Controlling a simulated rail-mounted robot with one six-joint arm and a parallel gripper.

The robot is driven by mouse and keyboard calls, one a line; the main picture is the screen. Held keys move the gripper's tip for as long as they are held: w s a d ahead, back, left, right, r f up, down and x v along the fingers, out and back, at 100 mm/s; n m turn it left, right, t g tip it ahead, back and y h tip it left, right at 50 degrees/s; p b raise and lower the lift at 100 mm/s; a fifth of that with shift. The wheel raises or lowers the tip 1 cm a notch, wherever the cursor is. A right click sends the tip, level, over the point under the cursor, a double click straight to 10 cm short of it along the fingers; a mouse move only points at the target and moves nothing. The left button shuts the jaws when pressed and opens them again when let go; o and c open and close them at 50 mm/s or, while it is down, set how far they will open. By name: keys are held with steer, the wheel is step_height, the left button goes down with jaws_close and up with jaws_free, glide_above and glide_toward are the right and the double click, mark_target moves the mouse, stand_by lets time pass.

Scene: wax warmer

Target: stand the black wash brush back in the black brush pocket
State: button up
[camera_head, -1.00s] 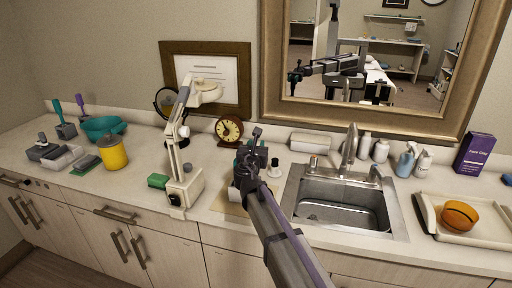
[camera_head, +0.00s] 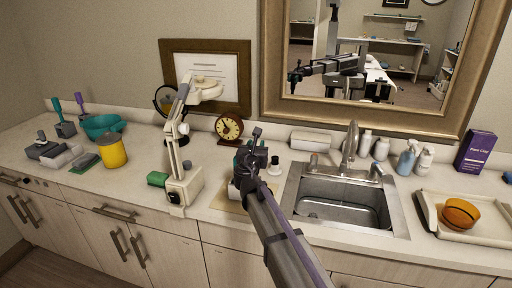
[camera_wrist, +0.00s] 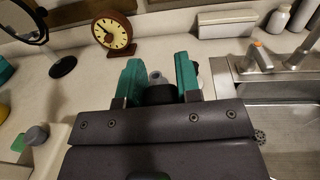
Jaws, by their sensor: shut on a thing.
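My gripper (camera_head: 250,157) is over the counter just left of the sink. In the wrist view its two green fingertips (camera_wrist: 159,82) are on either side of a dark, rounded piece (camera_wrist: 160,94) with a small grey tip. I take this piece to be the black wash brush, and the gripper is shut on it. In the head view a dark upright shape (camera_head: 257,135) rises at the gripper. The brush's lower part is hidden by my gripper and arm. I cannot make out the black brush pocket for certain.
A beige mat (camera_head: 229,203) lies under my gripper. A small white-and-black item (camera_head: 274,169) stands close on its right, before the sink (camera_head: 342,207). A clock (camera_head: 229,128) is behind. Teal (camera_head: 62,118) and purple (camera_head: 83,105) brushes stand far left.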

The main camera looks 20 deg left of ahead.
steer(key=shift+f+b, duration=2)
steer(key=shift+f, duration=0.1)
stand_by(0.3)
steer(key=o, duration=1.1)
steer(key=shift+s+d, duration=0.25)
steer(key=shift+s, duration=1.05)
steer(key=shift+s+d, duration=0.2)
steer(key=shift+s, duration=1.15)
steer(key=shift+s+d, duration=0.25)
steer(key=shift+s, duration=1.05)
steer(key=s, duration=0.3)
steer(key=s+d, duration=0.1)
steer(key=s, duration=0.6)
steer(key=shift+s+d, duration=0.35)
steer(key=shift+d, duration=0.05)
